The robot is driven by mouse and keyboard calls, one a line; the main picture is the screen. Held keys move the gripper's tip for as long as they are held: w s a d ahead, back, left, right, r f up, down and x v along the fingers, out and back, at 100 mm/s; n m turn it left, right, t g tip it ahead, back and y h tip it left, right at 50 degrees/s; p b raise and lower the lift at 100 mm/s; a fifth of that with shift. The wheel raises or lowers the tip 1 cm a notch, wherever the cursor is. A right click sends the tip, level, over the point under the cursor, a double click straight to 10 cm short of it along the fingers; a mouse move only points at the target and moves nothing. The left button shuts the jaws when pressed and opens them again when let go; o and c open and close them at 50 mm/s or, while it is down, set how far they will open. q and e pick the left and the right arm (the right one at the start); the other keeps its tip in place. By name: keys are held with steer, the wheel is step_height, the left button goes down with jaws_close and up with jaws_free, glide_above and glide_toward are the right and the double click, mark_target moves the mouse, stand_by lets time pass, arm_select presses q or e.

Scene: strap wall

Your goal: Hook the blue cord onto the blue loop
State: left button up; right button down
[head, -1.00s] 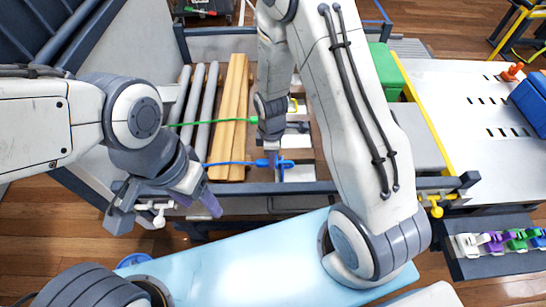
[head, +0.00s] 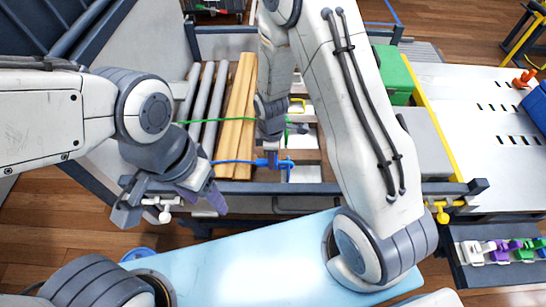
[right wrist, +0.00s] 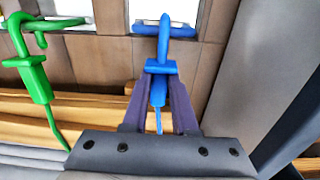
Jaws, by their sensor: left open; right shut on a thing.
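My right gripper (right wrist: 158,90) is shut on the blue hook (right wrist: 158,68) at the end of the blue cord (head: 235,161). In the right wrist view the hook points away from the jaws, and its curved end overlaps the blue loop (right wrist: 185,30). I cannot tell whether the hook's tip is through the loop. In the head view the blue loop (head: 286,164) shows right beside the hook, with the gripper partly hidden by my right arm. My left gripper (head: 204,197) is open and empty near the front rail, away from the cord.
A green hook (right wrist: 34,75) is on a green loop (right wrist: 60,24) to the left, its green cord (head: 220,120) crossing the planks (head: 236,115) and grey pipes. A green box (head: 390,75) stands at the right. The dark front rail (head: 330,188) runs close by.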

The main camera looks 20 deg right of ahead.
steer(key=c, duration=0.6)
jaws_free()
steer(key=shift+r+p, duration=0.9)
steer(key=shift+r, duration=4.3)
steer(key=shift+a+r, duration=0.1)
